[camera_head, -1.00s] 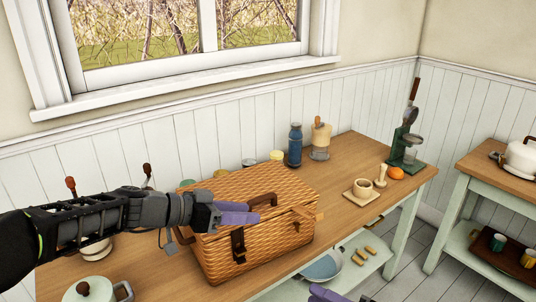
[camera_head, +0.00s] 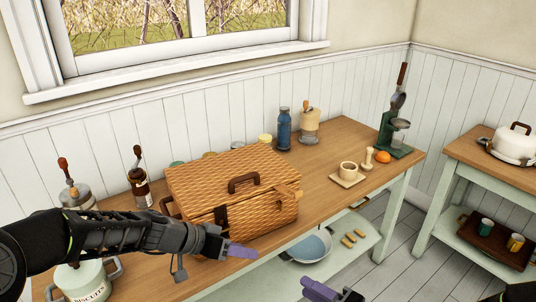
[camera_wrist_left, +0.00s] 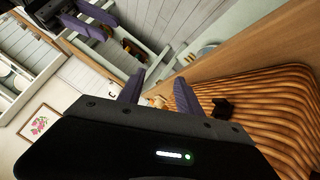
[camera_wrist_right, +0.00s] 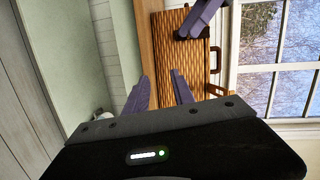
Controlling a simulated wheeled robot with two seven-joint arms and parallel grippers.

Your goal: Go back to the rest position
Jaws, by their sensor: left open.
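My left gripper (camera_head: 240,250) is open and empty, in front of the wicker basket's (camera_head: 240,185) near side, over the counter's front edge. In the left wrist view its two purple fingers (camera_wrist_left: 158,92) are apart, with the basket (camera_wrist_left: 265,110) to their right. My right gripper (camera_head: 330,292) is at the bottom edge of the head view, in front of the counter. In the right wrist view its fingers (camera_wrist_right: 160,90) are apart with nothing between them. The basket stands on the wooden counter (camera_head: 335,190) with its lid down and its brown handle on top.
A biscuit tin (camera_head: 85,280) stands left of the basket, near my left arm. A lower shelf holds a bowl (camera_head: 308,247).

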